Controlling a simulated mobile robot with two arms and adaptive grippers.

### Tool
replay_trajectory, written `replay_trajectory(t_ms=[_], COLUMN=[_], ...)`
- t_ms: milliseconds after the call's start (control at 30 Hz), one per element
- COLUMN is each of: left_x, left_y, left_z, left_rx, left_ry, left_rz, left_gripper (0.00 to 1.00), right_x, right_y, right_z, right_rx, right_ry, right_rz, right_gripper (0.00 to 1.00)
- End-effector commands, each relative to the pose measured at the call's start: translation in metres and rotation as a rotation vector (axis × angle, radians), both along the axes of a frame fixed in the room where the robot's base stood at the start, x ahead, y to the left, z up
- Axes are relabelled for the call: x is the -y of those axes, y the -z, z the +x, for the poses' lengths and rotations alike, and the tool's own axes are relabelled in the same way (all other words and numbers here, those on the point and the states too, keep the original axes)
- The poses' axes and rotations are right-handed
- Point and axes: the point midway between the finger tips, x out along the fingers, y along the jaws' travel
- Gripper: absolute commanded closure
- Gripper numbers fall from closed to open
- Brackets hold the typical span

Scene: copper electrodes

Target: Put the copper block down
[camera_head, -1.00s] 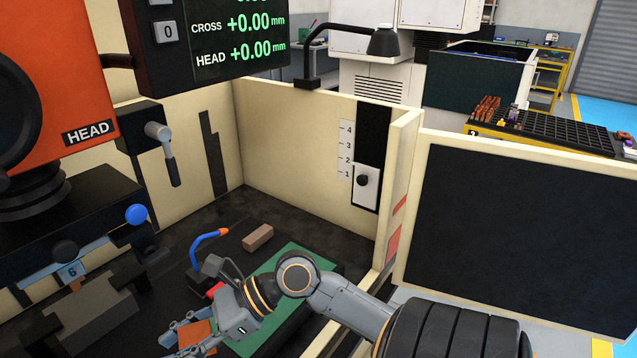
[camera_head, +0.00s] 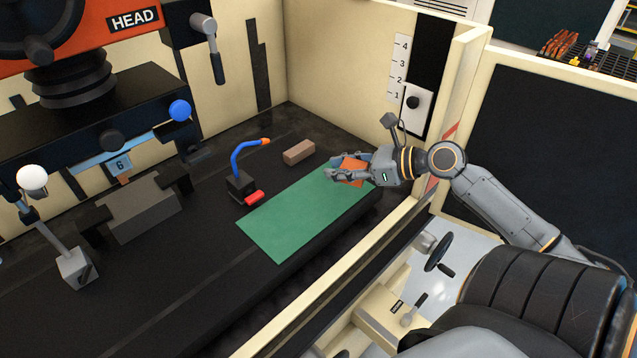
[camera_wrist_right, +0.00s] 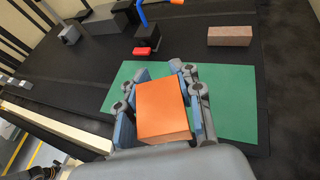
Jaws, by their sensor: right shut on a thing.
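The copper block (camera_head: 352,169) is orange and is held between the fingers of my right gripper (camera_head: 345,172), over the right end of the green mat (camera_head: 290,225). In the right wrist view, the block (camera_wrist_right: 162,105) sits between the two blue-padded fingers of the gripper (camera_wrist_right: 163,108), with the mat (camera_wrist_right: 235,95) behind it. I cannot tell whether the block touches the mat. My left gripper is not in view.
A brown-grey block (camera_head: 298,152) lies behind the mat. A blue hose on a black base (camera_head: 240,185) with a red piece (camera_head: 254,198) stands at the mat's left. A grey vise (camera_head: 140,207) is farther left. A cream wall (camera_head: 455,95) rises at the right.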

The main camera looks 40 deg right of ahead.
Motion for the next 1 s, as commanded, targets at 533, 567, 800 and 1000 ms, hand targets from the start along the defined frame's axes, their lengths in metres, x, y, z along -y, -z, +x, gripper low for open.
replay_trajectory(t_ms=[533, 567, 800, 1000], left_x=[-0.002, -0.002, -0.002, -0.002], left_y=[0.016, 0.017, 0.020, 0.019], left_z=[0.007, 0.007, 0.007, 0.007], left_rx=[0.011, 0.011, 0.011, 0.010], left_ry=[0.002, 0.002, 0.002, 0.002], left_rz=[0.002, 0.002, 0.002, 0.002], left_gripper=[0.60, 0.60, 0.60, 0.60], right_x=[0.030, 0.031, 0.034, 0.034], right_y=[0.065, 0.068, 0.082, 0.107], right_z=[0.085, 0.087, 0.098, 0.096], right_rx=[0.007, 0.007, 0.006, 0.005], right_ry=[0.003, 0.002, 0.001, 0.002], right_rz=[0.001, 0.001, 0.001, 0.002], right_gripper=[1.00, 1.00, 1.00, 1.00])
